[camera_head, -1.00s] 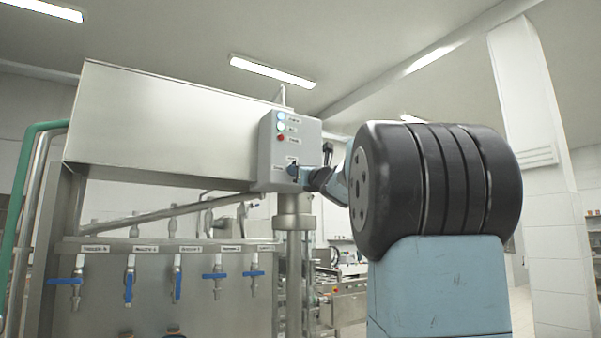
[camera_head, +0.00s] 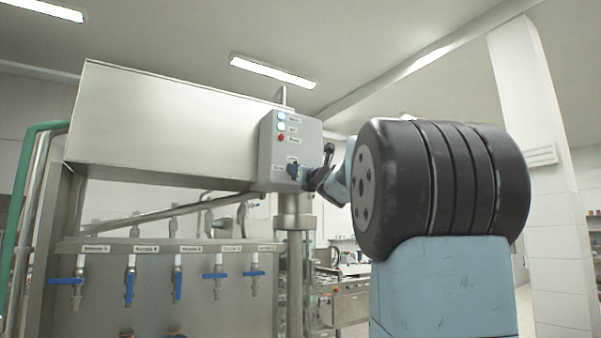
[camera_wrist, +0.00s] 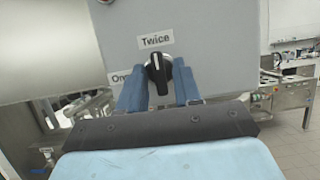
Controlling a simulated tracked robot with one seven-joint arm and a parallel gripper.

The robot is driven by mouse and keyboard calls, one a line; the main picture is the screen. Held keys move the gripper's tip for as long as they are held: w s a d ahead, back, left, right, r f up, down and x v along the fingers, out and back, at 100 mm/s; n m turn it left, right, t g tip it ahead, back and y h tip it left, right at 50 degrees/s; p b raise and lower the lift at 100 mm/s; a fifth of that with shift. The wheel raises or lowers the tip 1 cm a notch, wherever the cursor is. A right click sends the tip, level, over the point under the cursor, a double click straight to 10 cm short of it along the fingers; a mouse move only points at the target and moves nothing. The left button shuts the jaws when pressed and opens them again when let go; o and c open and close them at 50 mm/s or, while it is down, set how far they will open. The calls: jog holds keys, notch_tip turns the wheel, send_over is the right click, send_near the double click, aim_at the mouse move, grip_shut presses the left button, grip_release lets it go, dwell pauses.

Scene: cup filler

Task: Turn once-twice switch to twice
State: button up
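The once-twice switch is a black knob (camera_wrist: 158,74) with a white mark on the grey control box. The mark points up toward the "Twice" label (camera_wrist: 155,40). The partly hidden "Once" label (camera_wrist: 122,78) is at its lower left. The knob also shows in the head view (camera_head: 292,170) on the lower part of the box. My gripper (camera_wrist: 159,92) is open in the wrist view, with one blue finger on each side of the knob and visible space between them. In the head view, my gripper (camera_head: 305,177) is just right of the knob, facing the box.
The grey control box (camera_head: 267,155) has several round buttons or lamps above the switch, including a red one (camera_head: 281,138). A large steel tank (camera_head: 165,125) lies to the left, above several blue-handled valves (camera_head: 130,285). A steel post (camera_head: 294,260) stands below the box.

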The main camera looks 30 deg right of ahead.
jog(key=shift+o, duration=0.2)
jog(key=shift+s+f, duration=0.1)
jog(key=v, duration=1.3)
jog(key=shift+s+f, duration=0.2)
jog(key=shift+s, duration=0.1)
jog(key=s+a+f+n+g+y, duration=0.3)
jog(key=a+f+n+g, duration=0.2)
jog(key=a+f+n, duration=0.5)
jog(key=s+a+f+n+g+y, duration=0.3)
jog(key=a+f+n+g, duration=0.2)
jog(key=a+f+n, duration=0.45)
jog(key=s+f+n+g+h, duration=0.3)
jog(key=s+f+n, duration=0.4)
jog(key=f, duration=0.4)
jog(key=s+a+f+n+g+h, duration=0.1)
jog(key=s+f+n+g+h, duration=0.2)
jog(key=s+f+n, duration=0.5)
notch_tip(320, 180, down, 4)
jog(key=shift+s+r+n+g+h, duration=0.1)
jog(key=shift+s+n+g+h, duration=0.25)
jog(key=shift+n, duration=0.3)
